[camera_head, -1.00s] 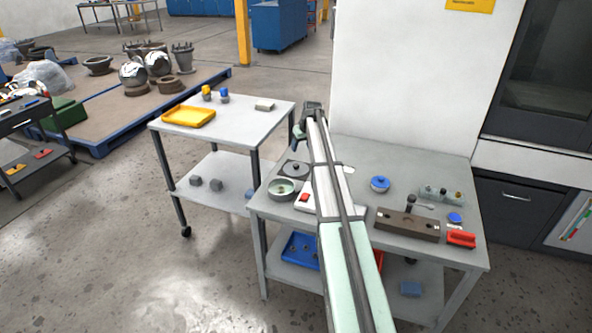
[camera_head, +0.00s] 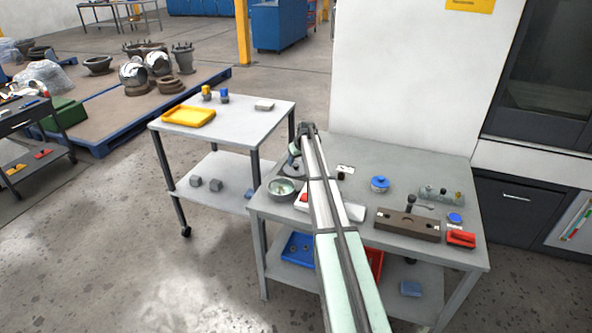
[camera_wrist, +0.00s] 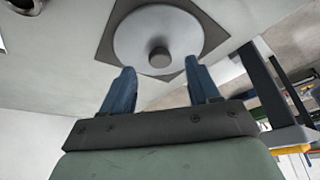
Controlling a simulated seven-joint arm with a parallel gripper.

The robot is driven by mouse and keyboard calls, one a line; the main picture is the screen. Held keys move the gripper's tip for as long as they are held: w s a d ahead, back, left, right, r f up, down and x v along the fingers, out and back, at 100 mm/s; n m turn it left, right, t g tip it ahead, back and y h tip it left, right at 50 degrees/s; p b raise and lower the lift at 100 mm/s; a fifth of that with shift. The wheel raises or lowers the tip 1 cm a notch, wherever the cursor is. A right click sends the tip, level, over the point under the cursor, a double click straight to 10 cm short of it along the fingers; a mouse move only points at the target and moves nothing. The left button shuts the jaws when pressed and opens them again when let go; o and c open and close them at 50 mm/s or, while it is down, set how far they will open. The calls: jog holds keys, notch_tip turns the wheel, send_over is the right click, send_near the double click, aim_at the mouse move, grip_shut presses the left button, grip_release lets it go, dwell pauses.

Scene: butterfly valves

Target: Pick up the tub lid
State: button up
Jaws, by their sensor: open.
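The tub lid (camera_wrist: 158,30) is a round grey disc with a small knob (camera_wrist: 159,57) in its middle. It lies on a dark square pad (camera_wrist: 108,45) at the top of the wrist view. In the head view the lid (camera_head: 292,170) is at the bench's back left, partly hidden by my arm. My gripper (camera_wrist: 160,70) is open and empty. Its two blue fingers point at the lid, with the knob between their lines, apparently apart from it. The open round tub (camera_head: 281,188) stands just in front of the lid.
The grey workbench (camera_head: 375,160) also holds a blue-lidded pot (camera_head: 380,183), a brown block (camera_head: 407,224) and a red-handled item (camera_head: 461,239) to the right. A side cart (camera_head: 245,112) with a yellow tray (camera_head: 188,117) stands left. A white wall rises behind the bench.

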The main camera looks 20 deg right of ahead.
aim_at(296, 165)
jog(key=shift+x, duration=1.5)
jog(key=shift+c, duration=0.3)
grip_shut()
